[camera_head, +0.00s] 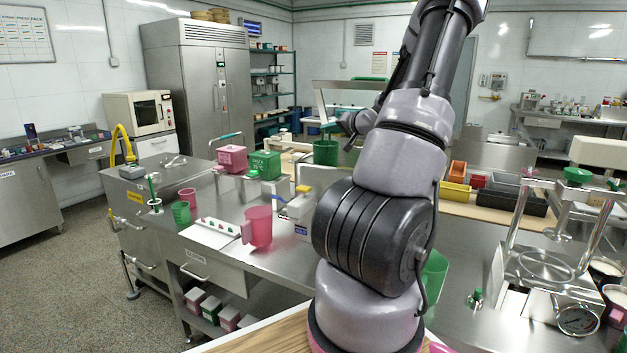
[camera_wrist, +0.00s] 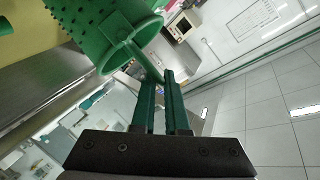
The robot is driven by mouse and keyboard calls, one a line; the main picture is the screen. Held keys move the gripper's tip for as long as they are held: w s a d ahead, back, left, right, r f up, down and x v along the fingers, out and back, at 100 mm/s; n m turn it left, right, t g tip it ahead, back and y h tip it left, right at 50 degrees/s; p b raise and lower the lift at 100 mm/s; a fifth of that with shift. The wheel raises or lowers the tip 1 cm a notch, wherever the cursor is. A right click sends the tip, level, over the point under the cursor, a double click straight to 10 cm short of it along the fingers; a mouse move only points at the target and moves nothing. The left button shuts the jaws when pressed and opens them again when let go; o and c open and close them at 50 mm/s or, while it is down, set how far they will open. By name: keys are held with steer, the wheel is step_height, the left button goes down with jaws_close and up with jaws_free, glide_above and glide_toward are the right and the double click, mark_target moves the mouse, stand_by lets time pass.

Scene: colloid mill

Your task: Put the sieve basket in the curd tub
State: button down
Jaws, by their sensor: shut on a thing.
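The sieve basket (camera_wrist: 95,25) is green and round with small holes or studs on its side. It fills the top left of the wrist view, with a thin rod-like handle. My gripper (camera_wrist: 159,85) is shut on that handle between its two green fingers. In the head view the basket (camera_head: 325,152) hangs roughly upright left of my arm, above the far part of the benches. My gripper there is small and partly hidden by my arm. I cannot tell which container is the curd tub.
A pink jug (camera_head: 258,226), a green box (camera_head: 265,164) and a pink box (camera_head: 232,158) stand on the steel bench at left. A press-like machine (camera_head: 545,265) stands at far right.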

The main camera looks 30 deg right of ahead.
mark_target(333, 153)
step_height(333, 153, down, 4)
steer(key=shift+w+a+f, duration=0.1)
steer(key=shift+w+f, duration=0.05)
steer(key=shift+f, duration=0.1)
step_height(333, 153, down, 4)
steer(key=shift+f, duration=0.1)
steer(key=c, duration=0.9)
jaws_free()
